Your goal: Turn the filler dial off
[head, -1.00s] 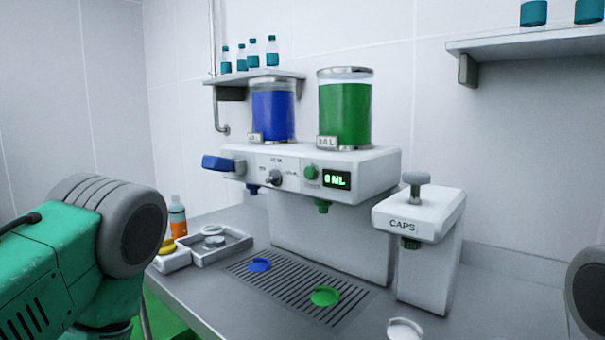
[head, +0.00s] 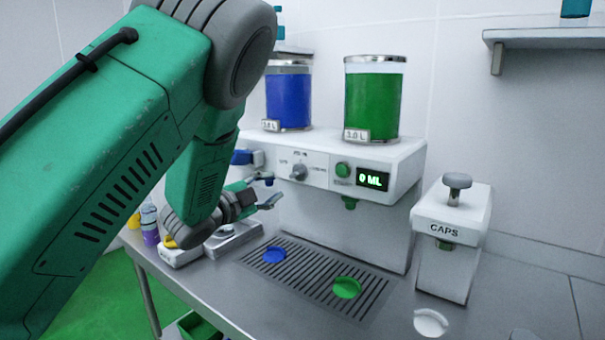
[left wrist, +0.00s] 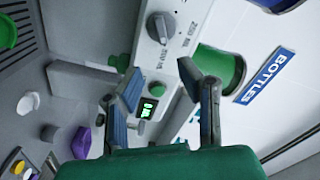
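The filler dial is a grey knob (head: 299,171) on the white front of the filler machine (head: 400,160), with small labels around it. I cannot read its setting. The dial also shows near the top of the left wrist view (left wrist: 160,27). The display (head: 372,179) reads 0 ML. My left gripper (head: 270,190) is open and empty, in front of the machine, left of and slightly below the dial and apart from it. In the left wrist view its spread fingers (left wrist: 160,72) partly hide the panel. My right gripper is not in view.
A blue tank (head: 288,98) and a green tank (head: 373,100) stand on the machine. A grated tray (head: 312,275) with blue and green discs lies below. A CAPS dispenser (head: 450,235) stands right, with a white disc (head: 431,322) before it. My left arm covers the left side.

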